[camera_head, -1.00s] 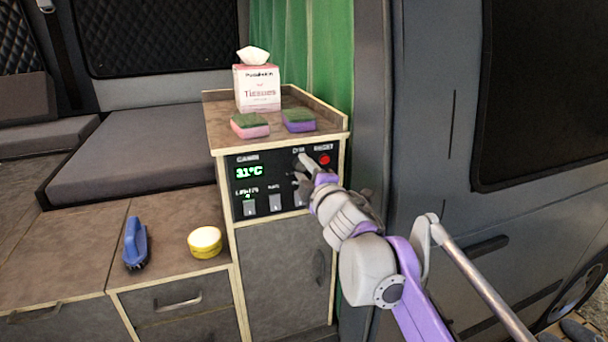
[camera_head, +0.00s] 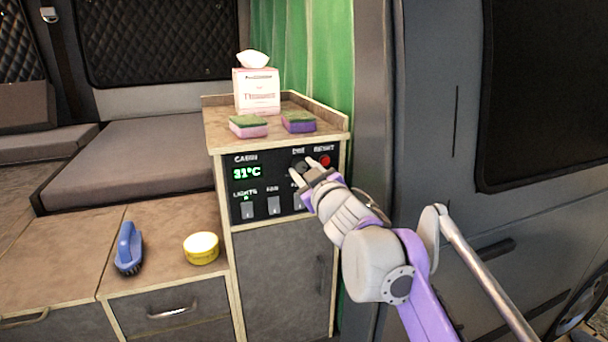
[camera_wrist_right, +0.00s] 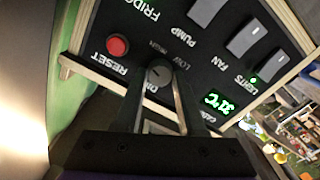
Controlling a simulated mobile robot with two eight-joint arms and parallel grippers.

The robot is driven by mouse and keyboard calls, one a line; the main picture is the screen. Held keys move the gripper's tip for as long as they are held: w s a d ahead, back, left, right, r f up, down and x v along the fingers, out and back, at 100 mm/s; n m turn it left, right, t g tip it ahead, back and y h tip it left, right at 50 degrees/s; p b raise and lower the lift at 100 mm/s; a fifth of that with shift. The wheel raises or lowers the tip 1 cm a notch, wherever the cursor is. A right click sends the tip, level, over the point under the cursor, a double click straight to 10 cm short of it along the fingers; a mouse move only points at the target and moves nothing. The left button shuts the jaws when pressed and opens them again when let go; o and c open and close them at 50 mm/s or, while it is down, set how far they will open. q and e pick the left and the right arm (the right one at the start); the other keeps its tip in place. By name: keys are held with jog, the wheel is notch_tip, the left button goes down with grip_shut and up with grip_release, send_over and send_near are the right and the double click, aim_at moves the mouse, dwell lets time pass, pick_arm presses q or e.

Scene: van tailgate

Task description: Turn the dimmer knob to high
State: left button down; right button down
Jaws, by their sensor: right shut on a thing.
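The dimmer knob (camera_head: 301,164) is a small dark round knob under the DIM label on the black control panel (camera_head: 237,199). In the right wrist view the knob (camera_wrist_right: 158,75) sits between the two fingers of my right gripper (camera_wrist_right: 159,80), with LOW and HIGH lettering beside it. My right gripper (camera_head: 304,167) is shut on the knob, with one finger on each side. I cannot tell for sure which way the knob's mark points. My left gripper is not in view.
A red RESET button (camera_head: 324,160) is close to the right of the knob. Switches (camera_head: 274,206) lie below, next to a green 31°C display (camera_head: 247,172). Sponges (camera_head: 248,126) and a tissue box (camera_head: 257,91) stand on the cabinet top. A blue brush (camera_head: 129,248) and yellow tub (camera_head: 201,248) lie left.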

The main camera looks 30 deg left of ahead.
jog(key=shift+m, duration=0.6)
jog(key=c, duration=0.5)
grip_release()
jog(key=shift+b, duration=0.3)
jog(key=b+v, duration=0.1)
jog(key=v, duration=0.9)
jog(key=shift+s+d, duration=0.2)
jog(key=shift+d, duration=0.1)
